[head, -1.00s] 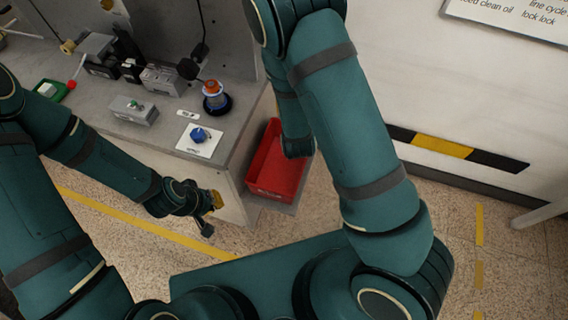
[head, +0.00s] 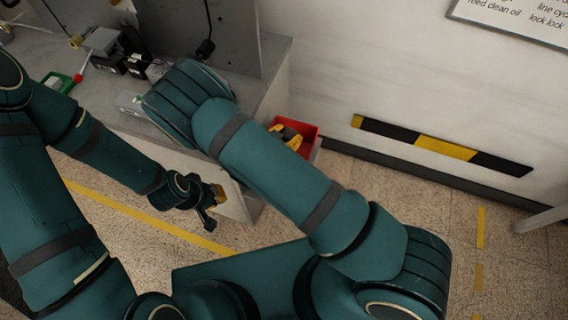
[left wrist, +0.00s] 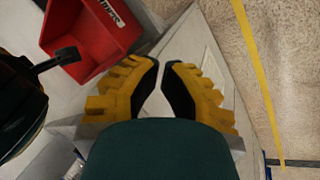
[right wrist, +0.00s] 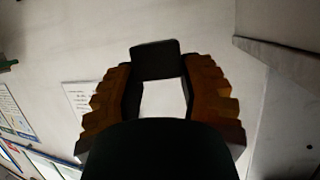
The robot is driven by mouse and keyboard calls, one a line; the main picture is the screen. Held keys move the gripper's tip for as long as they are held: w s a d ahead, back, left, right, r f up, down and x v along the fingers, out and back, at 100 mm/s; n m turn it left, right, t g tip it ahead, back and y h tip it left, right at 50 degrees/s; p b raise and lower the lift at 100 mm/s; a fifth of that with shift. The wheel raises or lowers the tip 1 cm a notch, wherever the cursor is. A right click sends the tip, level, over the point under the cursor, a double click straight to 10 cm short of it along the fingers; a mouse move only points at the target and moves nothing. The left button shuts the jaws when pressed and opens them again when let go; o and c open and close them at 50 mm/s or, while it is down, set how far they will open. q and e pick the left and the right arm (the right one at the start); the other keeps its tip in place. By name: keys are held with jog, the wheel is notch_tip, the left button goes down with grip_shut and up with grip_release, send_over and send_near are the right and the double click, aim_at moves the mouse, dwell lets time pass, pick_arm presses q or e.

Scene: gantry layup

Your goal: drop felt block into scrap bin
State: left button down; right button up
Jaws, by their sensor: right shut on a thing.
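The red scrap bin (head: 312,133) is at the right end of the bench, partly hidden by my right arm; it also shows at the top of the left wrist view (left wrist: 88,28). My right gripper (head: 286,137) shows its yellow fingers in front of the bin's red inside. In the right wrist view it is shut on a dark block (right wrist: 155,60), the felt block, held between the fingertips. I cannot tell how high it is above the bin. My left gripper (head: 212,200) hangs in front of the bench. Its fingertips nearly meet in the left wrist view (left wrist: 162,64), with nothing between them.
The grey bench (head: 262,100) carries several dark boxes and a green tray (head: 57,82) at the left. A grey upright panel (head: 225,35) stands on it. A wall with a black-yellow strip (head: 445,146) is behind.

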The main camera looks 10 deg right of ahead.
notch_tip(320, 180, down, 5)
jog(key=b, duration=0.3)
jog(key=o, duration=0.9)
jog(key=shift+c, duration=0.2)
jog(key=v, duration=0.7)
jog(key=shift+a, duration=0.15)
jog(key=shift+s, duration=0.15)
